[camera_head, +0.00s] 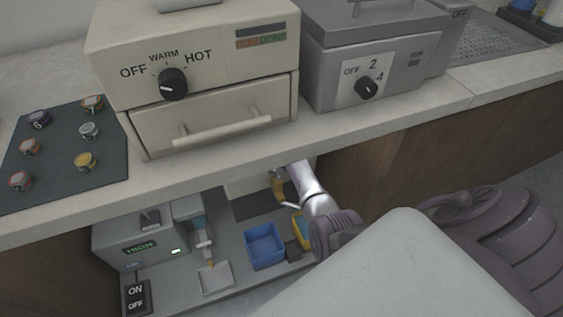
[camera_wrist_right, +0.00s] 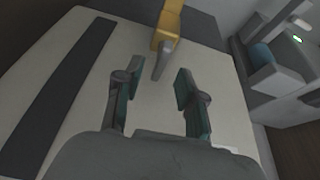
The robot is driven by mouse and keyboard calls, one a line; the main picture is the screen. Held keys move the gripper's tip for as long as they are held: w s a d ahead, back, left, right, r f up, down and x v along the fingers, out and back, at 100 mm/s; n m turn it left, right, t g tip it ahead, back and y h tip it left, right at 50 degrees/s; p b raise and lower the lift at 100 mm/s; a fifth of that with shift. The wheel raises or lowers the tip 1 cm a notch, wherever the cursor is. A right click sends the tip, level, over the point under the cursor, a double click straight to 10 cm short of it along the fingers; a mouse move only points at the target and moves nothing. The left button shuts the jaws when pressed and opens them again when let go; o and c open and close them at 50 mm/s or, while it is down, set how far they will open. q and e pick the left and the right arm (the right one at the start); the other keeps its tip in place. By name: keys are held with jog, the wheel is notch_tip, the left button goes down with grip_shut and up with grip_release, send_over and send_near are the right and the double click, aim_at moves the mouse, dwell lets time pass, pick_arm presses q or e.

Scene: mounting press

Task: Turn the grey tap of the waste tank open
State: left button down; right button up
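The waste tank is a pale cream box with a dark stripe in the right wrist view (camera_wrist_right: 75,75); part of its pale front shows under the counter in the head view (camera_head: 240,187). A yellow tap body (camera_wrist_right: 171,20) sticks out from it, with a grey lever (camera_wrist_right: 162,60) at its end. My right gripper (camera_wrist_right: 160,80) is open and empty. Its two fingertips are on either side of the lever's lower end, with gaps visible; I cannot tell if depth matches. In the head view my right arm reaches under the counter, hiding the fingers. My left gripper is not in view.
Under the counter are a blue bin (camera_head: 265,246), a grey machine with a green display (camera_head: 140,245), a small tray (camera_head: 215,278) and an ON/OFF switch (camera_head: 137,297). The counter edge overhangs my right arm. A cream heater (camera_head: 215,85) and a grey unit (camera_head: 365,60) stand above.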

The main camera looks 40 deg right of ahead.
jog(key=v, duration=0.7)
jog(key=shift+s+r, duration=0.2)
jog(key=shift+r, duration=0.1)
